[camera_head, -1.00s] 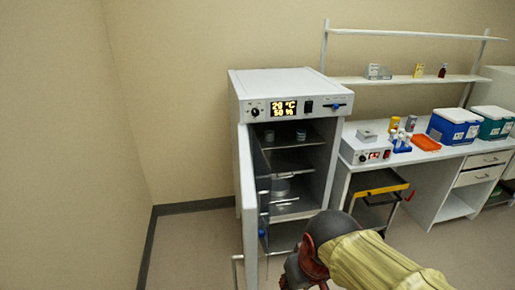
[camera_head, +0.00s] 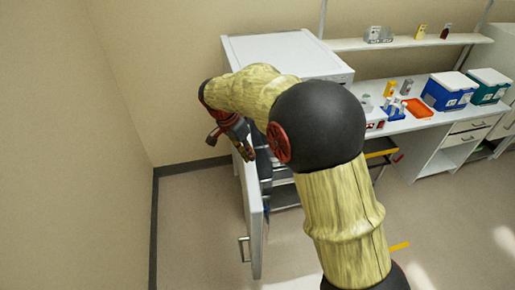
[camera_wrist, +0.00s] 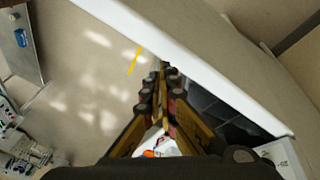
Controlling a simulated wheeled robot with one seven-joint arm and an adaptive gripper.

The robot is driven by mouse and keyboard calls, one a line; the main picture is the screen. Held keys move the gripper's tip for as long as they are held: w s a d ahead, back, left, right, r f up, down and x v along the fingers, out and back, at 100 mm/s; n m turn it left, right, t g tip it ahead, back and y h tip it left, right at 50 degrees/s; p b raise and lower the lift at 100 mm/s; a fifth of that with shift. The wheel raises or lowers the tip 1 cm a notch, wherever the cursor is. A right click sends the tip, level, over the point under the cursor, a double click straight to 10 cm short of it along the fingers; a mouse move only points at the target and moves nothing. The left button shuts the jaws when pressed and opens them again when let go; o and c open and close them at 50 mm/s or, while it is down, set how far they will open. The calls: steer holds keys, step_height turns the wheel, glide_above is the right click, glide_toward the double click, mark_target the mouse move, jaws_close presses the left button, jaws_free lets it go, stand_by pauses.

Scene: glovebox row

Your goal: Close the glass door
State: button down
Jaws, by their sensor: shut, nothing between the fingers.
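The white cabinet (camera_head: 275,48) stands against the back wall, its front mostly hidden behind my arm. Its white outer door (camera_head: 253,225) stands open toward me, seen nearly edge-on, with a metal handle (camera_head: 243,249) on its left face. I cannot clearly make out a glass pane; the area just right of the white door is partly covered by my arm. My gripper (camera_head: 247,153) is shut and empty, pointing down by the upper part of the open door; I cannot tell whether it touches. In the wrist view its fingers (camera_wrist: 162,75) lie close together beside a long white edge (camera_wrist: 190,62).
A bench to the right holds a blue box (camera_head: 448,92), a teal box (camera_head: 488,85) and an orange tray (camera_head: 417,107). A shelf (camera_head: 400,43) hangs above it. The floor (camera_head: 195,225) left of the door is clear.

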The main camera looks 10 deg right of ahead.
steer(key=w+d+f+m+p, duration=0.1)
steer(key=d+f+m, duration=0.3)
steer(key=f+m, duration=0.2)
steer(key=shift+w+d+f+h+p, duration=0.15)
steer(key=shift+d+f+h+p, duration=0.15)
steer(key=shift+d+f, duration=0.1)
stand_by(0.4)
